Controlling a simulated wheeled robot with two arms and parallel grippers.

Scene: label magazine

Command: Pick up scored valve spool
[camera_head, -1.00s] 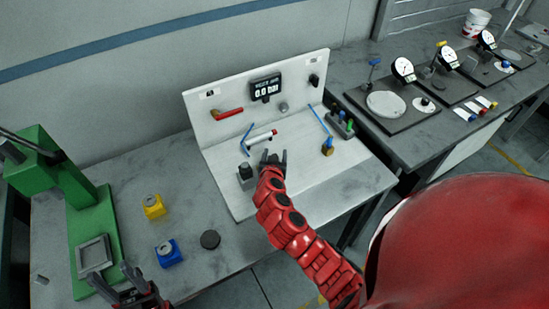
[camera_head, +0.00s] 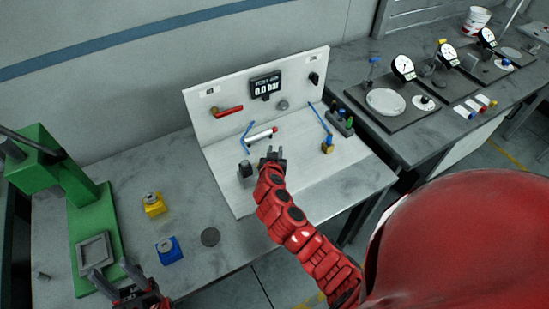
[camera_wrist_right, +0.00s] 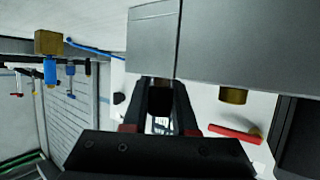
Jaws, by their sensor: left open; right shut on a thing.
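A large grey block (camera_wrist_right: 155,45) lies beyond the fingertips. My left gripper (camera_head: 110,277) is open and empty in front of the green press (camera_head: 82,225), near the grey square frame on its base.
A yellow block (camera_head: 154,205), a blue block (camera_head: 168,251) and a dark disc (camera_head: 210,237) are on the bench. A dark block (camera_head: 245,170) stands left of my right gripper. The panel has a red lever (camera_head: 228,111) and blue hoses. Dial gauges (camera_head: 403,68) stand on the right bench.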

